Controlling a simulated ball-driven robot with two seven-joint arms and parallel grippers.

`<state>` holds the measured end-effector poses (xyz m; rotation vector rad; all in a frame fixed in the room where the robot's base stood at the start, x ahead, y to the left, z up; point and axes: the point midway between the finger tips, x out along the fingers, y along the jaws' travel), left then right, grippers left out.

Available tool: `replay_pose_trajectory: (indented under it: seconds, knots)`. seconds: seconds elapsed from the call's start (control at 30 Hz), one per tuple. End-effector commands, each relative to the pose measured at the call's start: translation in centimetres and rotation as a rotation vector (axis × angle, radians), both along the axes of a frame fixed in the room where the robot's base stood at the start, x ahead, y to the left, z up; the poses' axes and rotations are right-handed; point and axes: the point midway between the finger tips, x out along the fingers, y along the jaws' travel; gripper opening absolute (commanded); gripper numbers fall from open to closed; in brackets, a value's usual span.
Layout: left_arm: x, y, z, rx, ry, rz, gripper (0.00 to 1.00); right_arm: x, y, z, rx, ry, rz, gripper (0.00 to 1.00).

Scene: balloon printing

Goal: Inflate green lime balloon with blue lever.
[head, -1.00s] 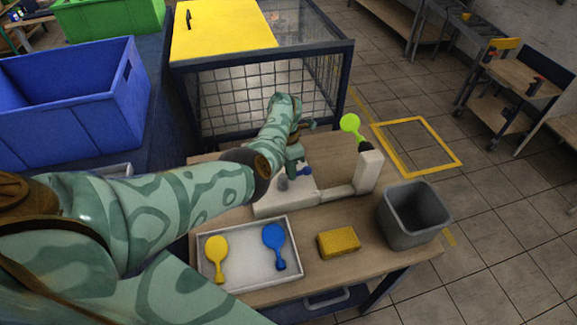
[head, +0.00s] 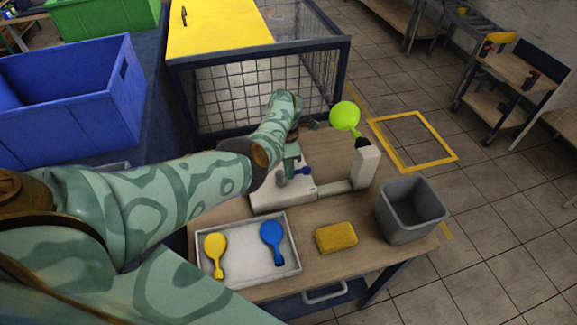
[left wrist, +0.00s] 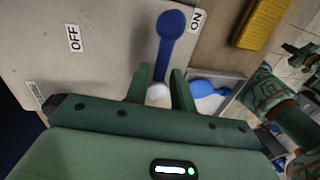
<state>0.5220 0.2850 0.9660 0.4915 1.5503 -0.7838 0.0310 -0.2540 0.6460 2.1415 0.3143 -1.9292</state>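The green lime balloon (head: 345,116) sits on the dark nozzle at the top of the white upright post of the inflating machine (head: 363,168). It is round and swollen. The blue lever (head: 303,171) is on the machine's white base; in the left wrist view the lever (left wrist: 170,40) has its round end beside the ON label. My left gripper (left wrist: 160,82) is over the base with its fingers apart, one on each side of the lever's pivot end. I cannot tell whether they touch it. A mottled green arm, likely my right, shows at the right of the left wrist view; its gripper is small there.
A white tray (head: 292,262) holds a yellow balloon (head: 215,246) and a blue balloon (head: 272,238). A yellow sponge (head: 336,237) and a grey bin (head: 411,210) stand to its right. A mesh cage (head: 315,75) with a yellow top is behind the table.

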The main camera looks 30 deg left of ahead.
Motion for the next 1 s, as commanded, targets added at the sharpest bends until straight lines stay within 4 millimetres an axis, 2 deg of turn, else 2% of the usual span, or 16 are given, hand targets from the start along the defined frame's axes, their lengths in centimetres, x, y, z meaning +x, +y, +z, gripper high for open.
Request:
replay_pose_trajectory:
  seconds: [0.3,0.43,0.57,0.8,1.0]
  knots:
    - [0.0,0.0,0.1,0.000,0.000,0.002,0.36,0.0,0.0,0.0,0.000,0.000,0.000,0.00]
    - [0.2,0.1,1.2,-0.001,-0.002,0.001,0.36,0.1,0.0,0.6,0.001,-0.002,0.000,0.00]
    - [0.6,0.5,4.0,0.000,-0.003,0.003,0.36,0.2,0.0,2.0,0.000,-0.004,0.000,0.00]
    - [1.5,1.4,10.6,0.000,-0.003,0.003,0.36,0.4,0.1,4.5,0.001,-0.009,0.000,0.00]
    - [2.1,1.9,14.4,0.000,-0.002,0.002,0.36,0.4,0.1,5.5,0.001,-0.010,-0.001,0.00]
